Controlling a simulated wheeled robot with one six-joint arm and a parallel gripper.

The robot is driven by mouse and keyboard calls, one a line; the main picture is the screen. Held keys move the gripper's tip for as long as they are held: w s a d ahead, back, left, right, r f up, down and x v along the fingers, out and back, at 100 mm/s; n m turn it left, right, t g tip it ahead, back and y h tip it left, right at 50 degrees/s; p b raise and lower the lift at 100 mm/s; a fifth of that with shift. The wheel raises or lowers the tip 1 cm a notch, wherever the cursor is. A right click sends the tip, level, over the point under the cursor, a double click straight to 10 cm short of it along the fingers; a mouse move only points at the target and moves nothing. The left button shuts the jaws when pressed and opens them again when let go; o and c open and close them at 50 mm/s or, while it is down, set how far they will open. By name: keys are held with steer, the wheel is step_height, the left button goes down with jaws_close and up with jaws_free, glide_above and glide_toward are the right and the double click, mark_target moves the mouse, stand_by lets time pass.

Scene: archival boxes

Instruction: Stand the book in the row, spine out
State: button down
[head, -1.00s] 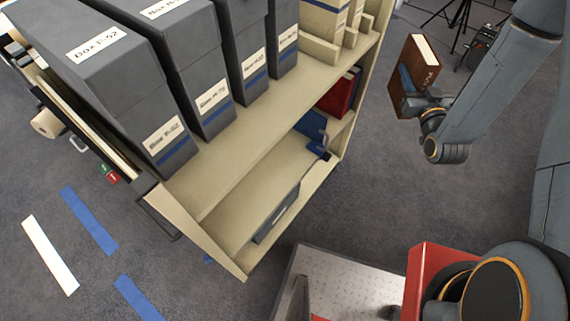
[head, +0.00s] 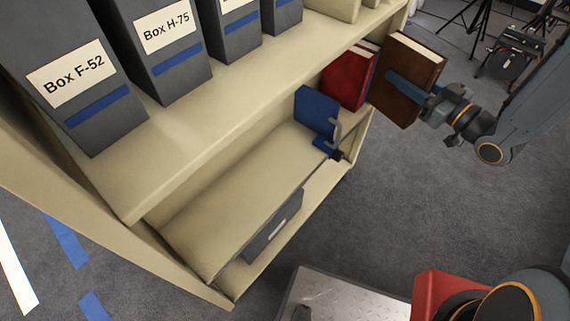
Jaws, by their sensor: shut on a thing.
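My gripper (head: 418,93) is shut on a brown book (head: 397,101), with a blue-grey finger across its cover. The book is held roughly upright, slightly tilted, in front of the shelf unit's right end. Its pale page edges show on top. On the lower shelf (head: 227,205) stands a row with a red book (head: 346,80) and a dark blue book beside it. The held book overlaps the right end of that row in the picture; I cannot tell whether they touch. A blue bookend (head: 317,110) stands left of the red book.
Grey archival boxes (head: 95,125) stand on the upper shelf (head: 185,130), which overhangs the row. Open floor (head: 400,210) lies right of the unit; a tripod and equipment (head: 512,58) stand behind.

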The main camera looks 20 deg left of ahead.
mark_target(392, 101)
steer(key=s+f+n+g+b, duration=0.1)
steer(key=f+b, duration=0.1)
steer(key=s+f+n+g+y+b, duration=0.1)
steer(key=f+b, duration=0.1)
steer(key=s+a+f+n+g+y+b, duration=0.1)
steer(key=f+b, duration=0.1)
steer(key=b, duration=0.1)
steer(key=shift+g, duration=0.4)
steer(key=f+b+x, duration=0.3)
steer(key=b+x, duration=0.1)
steer(key=x, duration=1.3)
steer(key=shift+a+f, duration=0.2)
steer(key=shift+a, duration=0.2)
steer(key=shift+f, duration=0.15)
steer(key=c, duration=1.2)
jaws_free()
steer(key=p+v, duration=0.2)
steer(key=v, duration=1)
steer(key=shift+w, duration=0.15)
